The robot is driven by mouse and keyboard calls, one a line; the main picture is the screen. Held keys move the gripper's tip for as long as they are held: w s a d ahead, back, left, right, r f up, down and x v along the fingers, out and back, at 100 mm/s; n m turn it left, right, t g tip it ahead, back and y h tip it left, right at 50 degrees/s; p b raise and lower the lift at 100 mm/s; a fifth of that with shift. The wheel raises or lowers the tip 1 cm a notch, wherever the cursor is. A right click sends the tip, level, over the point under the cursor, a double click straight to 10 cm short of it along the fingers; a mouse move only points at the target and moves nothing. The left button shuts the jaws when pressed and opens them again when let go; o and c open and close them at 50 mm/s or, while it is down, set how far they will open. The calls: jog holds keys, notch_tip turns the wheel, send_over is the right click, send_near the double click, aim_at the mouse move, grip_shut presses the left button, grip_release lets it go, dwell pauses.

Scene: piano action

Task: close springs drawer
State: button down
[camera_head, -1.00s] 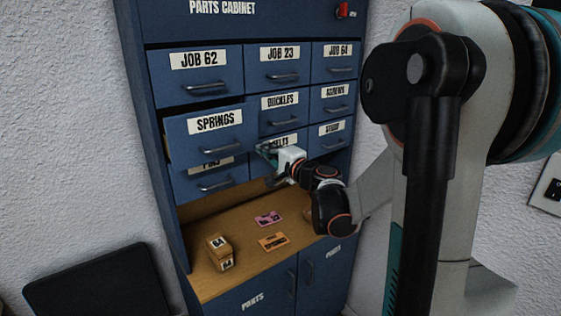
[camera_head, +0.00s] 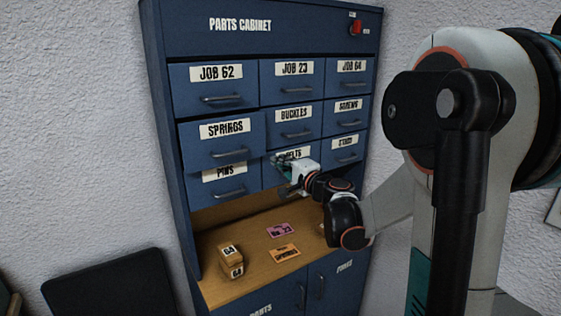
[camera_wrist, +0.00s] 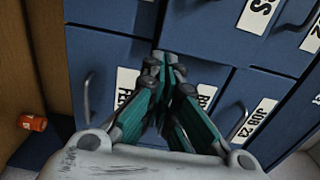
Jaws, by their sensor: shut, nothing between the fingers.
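The springs drawer (camera_head: 222,144) is in the left column of the blue parts cabinet (camera_head: 255,38), in the body camera view. Its front stands slightly forward of its neighbours, and its lower edge covers the top of the pins drawer (camera_head: 216,187). Its bar handle is in plain view. Whether the fingertips touch a front is unclear.
Other labelled drawers with protruding handles surround it, including job 62 (camera_head: 212,88) and buckles (camera_head: 294,125). Below is a wooden shelf (camera_head: 226,297) with small boxes (camera_head: 231,260), a pink card (camera_head: 279,230) and an orange card (camera_head: 285,254).

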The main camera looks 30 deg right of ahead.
jog(key=s, duration=0.8)
jog(key=g+p, duration=0.3)
jog(key=p, duration=0.7)
send_near(241, 157)
jog(key=f+b+x, duration=0.1)
jog(key=b+x, duration=0.2)
jog(key=x, duration=0.4)
jog(key=shift+s, duration=0.2)
jog(key=shift+d, duration=0.1)
jog(key=x, duration=0.2)
jog(key=r+x, duration=0.1)
jog(key=x, duration=0.1)
jog(key=shift+w+b, duration=0.35)
jog(key=shift+w, duration=0.05)
jog(key=shift+s, duration=0.15)
